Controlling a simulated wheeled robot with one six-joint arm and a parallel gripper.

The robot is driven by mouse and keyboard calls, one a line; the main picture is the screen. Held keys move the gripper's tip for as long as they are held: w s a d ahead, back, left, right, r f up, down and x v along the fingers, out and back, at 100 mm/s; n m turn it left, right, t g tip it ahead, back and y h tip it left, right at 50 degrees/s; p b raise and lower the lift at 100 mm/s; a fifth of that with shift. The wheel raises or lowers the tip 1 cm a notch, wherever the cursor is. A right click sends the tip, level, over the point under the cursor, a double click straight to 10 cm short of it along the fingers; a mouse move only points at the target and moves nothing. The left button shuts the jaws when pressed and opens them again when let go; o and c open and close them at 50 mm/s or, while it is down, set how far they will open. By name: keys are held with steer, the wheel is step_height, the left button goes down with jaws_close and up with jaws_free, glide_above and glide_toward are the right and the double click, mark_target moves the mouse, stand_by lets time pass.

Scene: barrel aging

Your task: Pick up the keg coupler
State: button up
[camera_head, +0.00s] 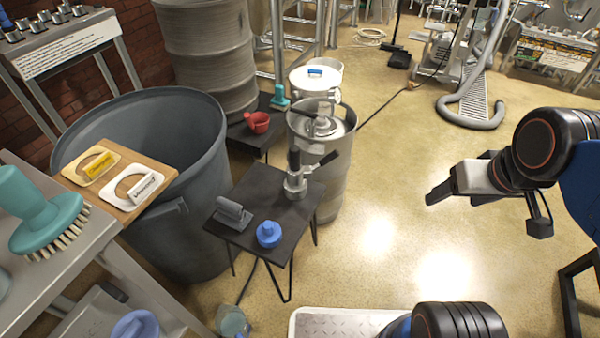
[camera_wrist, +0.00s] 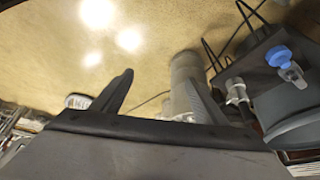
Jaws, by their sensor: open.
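The keg coupler (camera_head: 295,182), a metal body with a black lever handle, stands upright on a small black table (camera_head: 262,184) in the head view. In the wrist view a metal fitting that looks like it (camera_wrist: 237,92) shows at the right, on the dark table. My gripper (camera_head: 455,194) is open and empty, in the air well to the right of the table, apart from the coupler. In the wrist view its two dark fingers (camera_wrist: 160,78) stand apart with nothing gripped between them.
A blue fitting (camera_head: 269,234) and a grey brush-like tool (camera_head: 232,213) share the table. A large grey bin (camera_head: 195,240) is to the left. Open floor (camera_head: 400,225) lies between gripper and table.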

steer(key=shift+c, duration=1)
step_height(320, 180, up, 3)
steer(key=n+g, duration=0.5)
steer(key=n, duration=1.9)
glide_above(295, 163)
steer(key=w, duration=0.2)
steer(key=f, duration=1.6)
steer(key=shift+s+f, duration=0.2)
steer(key=shift+f, duration=0.2)
